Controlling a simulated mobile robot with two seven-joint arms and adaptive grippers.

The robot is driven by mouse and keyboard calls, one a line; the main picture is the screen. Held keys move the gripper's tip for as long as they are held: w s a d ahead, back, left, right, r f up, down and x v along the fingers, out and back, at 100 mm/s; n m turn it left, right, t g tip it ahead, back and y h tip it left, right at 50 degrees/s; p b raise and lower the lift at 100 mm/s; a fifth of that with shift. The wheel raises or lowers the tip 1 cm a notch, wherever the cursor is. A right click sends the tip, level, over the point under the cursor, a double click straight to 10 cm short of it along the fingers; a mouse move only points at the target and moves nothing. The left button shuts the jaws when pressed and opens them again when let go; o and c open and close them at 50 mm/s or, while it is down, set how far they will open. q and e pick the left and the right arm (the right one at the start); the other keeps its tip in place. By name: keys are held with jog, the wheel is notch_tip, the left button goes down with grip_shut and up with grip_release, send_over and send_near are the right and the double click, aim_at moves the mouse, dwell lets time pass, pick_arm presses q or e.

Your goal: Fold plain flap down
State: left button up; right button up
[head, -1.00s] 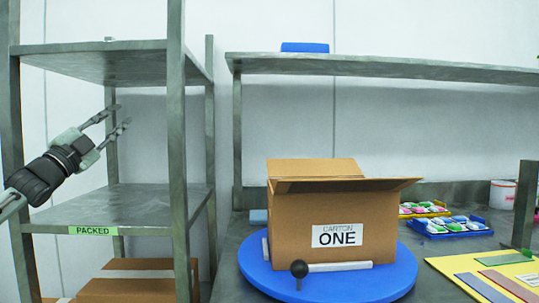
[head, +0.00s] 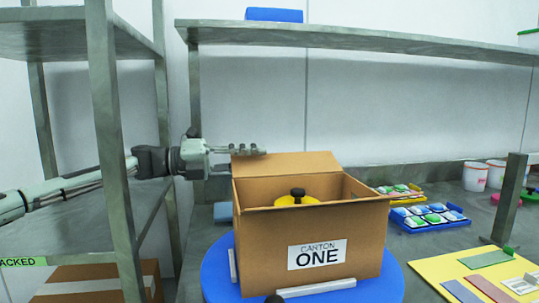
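The brown carton (head: 300,242), labelled CARTON ONE, stands open-topped on the blue turntable (head: 218,275). Its back flap (head: 290,165) stands raised and bears no visible marking. A narrow flap edge shows along the front rim. Inside sits a yellow thing with a black knob (head: 297,197), partly hidden by the front wall. My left gripper (head: 262,149) is at the carton's back left, at the top edge of the raised flap. Its fingers are seen edge-on, so I cannot tell their opening or whether they touch the flap. My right gripper is out of view.
Shelf posts (head: 115,170) stand at the left, with my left arm reaching past them. An overhead shelf (head: 340,38) runs behind the carton. Yellow and blue trays (head: 430,222) and a yellow mat (head: 440,265) lie to the right.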

aim_at(268, 159)
pick_arm(q)
jog(key=shift+x, duration=1.8)
grip_shut()
